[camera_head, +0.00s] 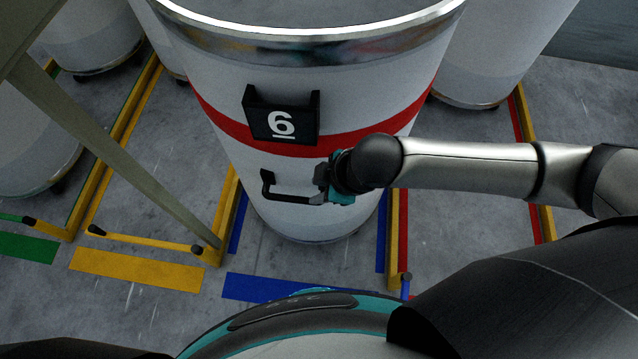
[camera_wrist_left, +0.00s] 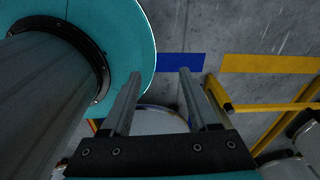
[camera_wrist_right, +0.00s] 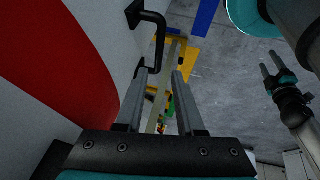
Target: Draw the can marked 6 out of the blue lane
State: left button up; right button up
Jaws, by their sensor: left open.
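The can marked 6 (camera_head: 345,90) is a tall white drum with a red band and metal rim. It stands upright in the blue lane (camera_head: 280,290), with a black number plate (camera_head: 282,124) and a black handle (camera_head: 285,197) below it. My right gripper (camera_head: 325,184) is at the handle's right end. In the right wrist view its fingers (camera_wrist_right: 160,72) are apart, with the handle (camera_wrist_right: 157,40) just beyond the tips, not clearly between them. My left gripper (camera_wrist_left: 157,75) is open and empty above the floor, outside the head view; the right wrist view shows it beside my base.
Yellow rails (camera_head: 225,210) flank the blue lane; no bar shows across its front. A yellow bar (camera_head: 150,241) crosses the neighbouring yellow lane. Other white cans (camera_head: 500,50) stand behind and at left. An olive beam (camera_head: 110,150) slants across the left.

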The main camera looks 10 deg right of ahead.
aim_at(297, 199)
jog(key=shift+f, duration=0.1)
jog(key=b+x, duration=0.4)
jog(key=x, duration=0.7)
jog(key=shift+a+f+b, duration=0.1)
jog(key=shift+f+b, duration=0.15)
jog(key=shift+b, duration=0.15)
jog(key=b+x, duration=0.1)
jog(key=x, duration=0.2)
jog(key=shift+w+f, duration=0.15)
jog(key=shift+w, duration=0.05)
jog(key=shift+a+f, duration=0.1)
pick_arm(q)
jog(key=w+a+f, duration=0.2)
jog(key=w+f, duration=0.2)
jog(key=f, duration=0.2)
jog(key=shift+a+t, duration=0.15)
jog(key=shift+t, duration=0.25)
jog(key=shift+s+d, duration=0.25)
jog(key=shift+s, duration=0.15)
pick_arm(e)
grip_shut()
